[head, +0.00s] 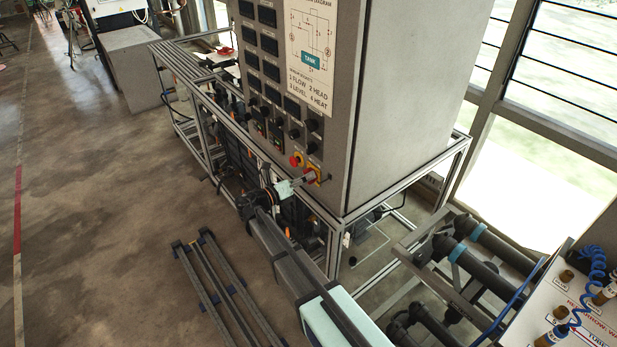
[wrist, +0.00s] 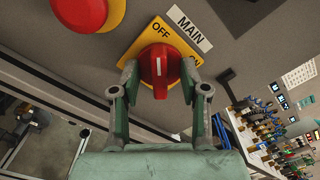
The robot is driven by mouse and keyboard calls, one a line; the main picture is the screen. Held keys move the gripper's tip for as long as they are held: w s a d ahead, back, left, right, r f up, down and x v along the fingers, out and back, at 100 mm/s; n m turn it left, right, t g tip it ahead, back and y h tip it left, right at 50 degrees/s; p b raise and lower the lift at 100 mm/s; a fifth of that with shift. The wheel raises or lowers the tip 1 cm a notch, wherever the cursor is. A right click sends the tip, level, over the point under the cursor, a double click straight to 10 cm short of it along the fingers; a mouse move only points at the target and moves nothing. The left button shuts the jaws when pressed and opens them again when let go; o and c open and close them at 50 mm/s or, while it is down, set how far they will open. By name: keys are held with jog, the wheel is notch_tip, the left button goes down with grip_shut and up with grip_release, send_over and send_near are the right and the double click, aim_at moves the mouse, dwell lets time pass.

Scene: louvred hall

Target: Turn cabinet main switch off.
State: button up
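The main switch (wrist: 160,68) is a red rotary knob on a yellow plate (wrist: 136,44) on the grey cabinet face. The plate reads "OFF" at its top in the wrist view, and a white "MAIN" label is beside it. The knob's ridge runs up and down in that view, with a white mark on it. My gripper (wrist: 159,82) has its two fingers apart, one on each side of the knob, with a small gap seeming to show. In the head view the switch (head: 312,175) is at the cabinet's lower corner, with my gripper (head: 291,188) in front of it.
A red mushroom button (wrist: 88,12) on a yellow base is close to the left of the switch; it also shows in the head view (head: 296,160). The cabinet (head: 395,110) stands on a metal frame (head: 400,195). Open floor (head: 90,190) lies to the left.

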jog(key=v, duration=0.7)
dwell(0.5)
jog(key=v, duration=1.2)
jog(key=s+d+f+m+g+y, duration=0.1)
jog(key=s+d+f+m+g, duration=0.25)
jog(key=d+f, duration=0.6)
jog(key=s+d+f+m+g+y, duration=0.1)
jog(key=s+d+f+m+g, duration=0.3)
jog(key=d+f, duration=0.55)
jog(key=s+d+f+m+g+y, duration=0.1)
jog(key=s+d+f+m+g, duration=0.3)
jog(key=d+f, duration=0.5)
jog(key=s+d+f+m+g+y, duration=0.25)
jog(key=s+d+m, duration=0.25)
jog(key=s, duration=0.3)
jog(key=s+d+f+m+g+y, duration=0.1)
jog(key=s+d+f+m, duration=0.4)
jog(key=s, duration=0.3)
jog(key=s+f+m+g+y, duration=0.1)
jog(key=s+m+g+y, duration=0.2)
jog(key=s+m+y, duration=0.4)
jog(key=s+m, duration=0.6)
jog(key=s, duration=0.4)
jog(key=shift+a+f+m+g, duration=0.3)
jog(key=shift+f+m, duration=0.05)
jog(key=shift+f, duration=0.05)
